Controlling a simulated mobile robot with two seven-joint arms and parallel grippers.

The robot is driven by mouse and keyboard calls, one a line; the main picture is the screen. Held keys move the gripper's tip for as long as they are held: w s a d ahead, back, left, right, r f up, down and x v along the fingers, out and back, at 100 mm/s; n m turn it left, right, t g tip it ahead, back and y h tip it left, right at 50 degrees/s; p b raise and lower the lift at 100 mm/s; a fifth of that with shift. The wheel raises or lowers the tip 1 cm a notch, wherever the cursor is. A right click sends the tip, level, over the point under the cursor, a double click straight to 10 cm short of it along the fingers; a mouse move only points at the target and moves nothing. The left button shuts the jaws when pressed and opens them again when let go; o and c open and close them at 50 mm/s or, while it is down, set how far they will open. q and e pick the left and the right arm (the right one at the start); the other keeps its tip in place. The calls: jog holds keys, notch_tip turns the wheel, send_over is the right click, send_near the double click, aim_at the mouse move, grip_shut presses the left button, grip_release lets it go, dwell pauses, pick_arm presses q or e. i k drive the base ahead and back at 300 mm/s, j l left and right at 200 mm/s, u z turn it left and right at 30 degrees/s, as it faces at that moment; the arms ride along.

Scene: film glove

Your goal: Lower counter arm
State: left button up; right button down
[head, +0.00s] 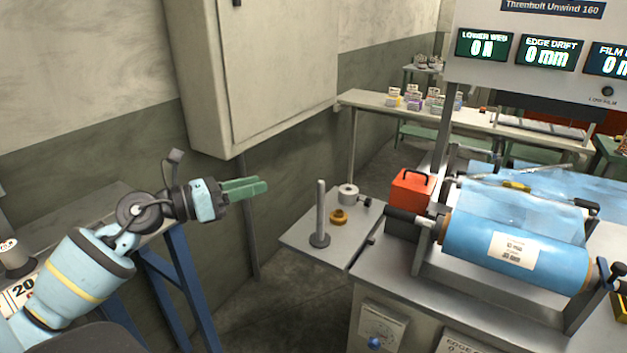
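The unwind machine stands at the right, with a blue film roll (490,258) carrying a white label. Above the roll runs a thin bar with a yellow piece (516,186) and a dark end at the right; I cannot tell for sure whether this is the counter arm. My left gripper (262,186) is in mid-air left of the machine, well apart from the roll and bar. Its green fingers look close together and hold nothing visible; the angle hides the gap between them. My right gripper is out of view.
A side plate (310,237) left of the machine bears an upright post (320,210), a brass ring (338,216) and a grey weight (348,194). A red box (409,190) stands behind the roll's left end. A wall cabinet (265,70) hangs above my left gripper.

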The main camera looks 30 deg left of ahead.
aim_at(499, 139)
jog(key=i+j+z, duration=0.2)
jog(key=z, duration=0.15)
jog(key=i+j+z, duration=0.5)
jog(key=j+z, duration=0.15)
jog(key=i+j+z, duration=0.15)
jog(key=j+z, duration=0.2)
jog(key=i+j+z, duration=0.1)
jog(key=j+z, duration=0.2)
jog(key=j, duration=0.2)
jog(key=i+l, duration=0.1)
jog(key=i, duration=0.15)
jog(key=z, duration=0.05)
